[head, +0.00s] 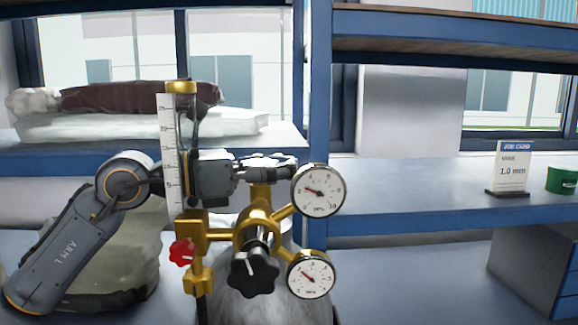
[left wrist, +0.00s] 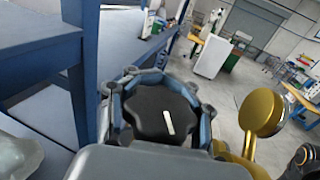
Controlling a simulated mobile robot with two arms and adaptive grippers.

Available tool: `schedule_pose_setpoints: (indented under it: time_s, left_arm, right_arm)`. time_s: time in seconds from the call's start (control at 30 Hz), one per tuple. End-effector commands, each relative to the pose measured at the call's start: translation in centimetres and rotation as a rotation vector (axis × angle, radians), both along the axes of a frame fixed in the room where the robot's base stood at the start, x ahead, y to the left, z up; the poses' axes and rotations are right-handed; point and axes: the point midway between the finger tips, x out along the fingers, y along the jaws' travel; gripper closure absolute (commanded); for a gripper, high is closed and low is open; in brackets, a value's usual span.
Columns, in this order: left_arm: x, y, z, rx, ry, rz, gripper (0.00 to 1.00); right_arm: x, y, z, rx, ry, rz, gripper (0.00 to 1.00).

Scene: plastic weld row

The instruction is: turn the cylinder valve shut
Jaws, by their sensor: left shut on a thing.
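My left gripper (head: 270,168) reaches in from the left above the brass regulator (head: 257,232). In the left wrist view its fingers close around the sides of the black lobed cylinder valve handwheel (left wrist: 152,108), which has a white mark on top. In the head view the fingers hide most of that wheel. The grey cylinder (head: 262,305) stands below, partly hidden by the regulator. The regulator carries an upper gauge (head: 318,190), a lower gauge (head: 311,274) and a black knob (head: 253,273). My right gripper does not show.
A flowmeter tube with a white scale (head: 167,150) stands left of the gripper, above a small red knob (head: 182,252). Behind are blue shelves (head: 430,220) with a job card (head: 509,167) and a green container (head: 562,180) at right. Wrapped bundles (head: 140,98) lie at back left.

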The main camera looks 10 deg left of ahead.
Motion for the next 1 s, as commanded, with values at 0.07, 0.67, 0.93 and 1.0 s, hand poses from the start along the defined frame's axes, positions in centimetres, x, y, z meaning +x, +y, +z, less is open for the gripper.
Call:
schedule_pose_setpoints:
  time_s: [0.07,0.67,0.93,1.0]
  left_arm:
    - [0.0,0.0,-0.2,-0.001,0.005,-0.036,0.95]
    - [-1.9,-0.6,0.2,-0.005,0.002,-0.546,0.96]
    - [-2.6,-0.5,0.2,-0.003,0.002,-0.736,0.97]
    - [-2.8,-0.4,0.2,-0.003,0.001,-0.772,0.97]
  right_arm:
    - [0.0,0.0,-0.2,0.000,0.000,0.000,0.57]
    - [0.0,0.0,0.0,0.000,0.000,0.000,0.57]
    - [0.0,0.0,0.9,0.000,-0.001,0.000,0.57]
    - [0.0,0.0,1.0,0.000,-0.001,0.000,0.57]
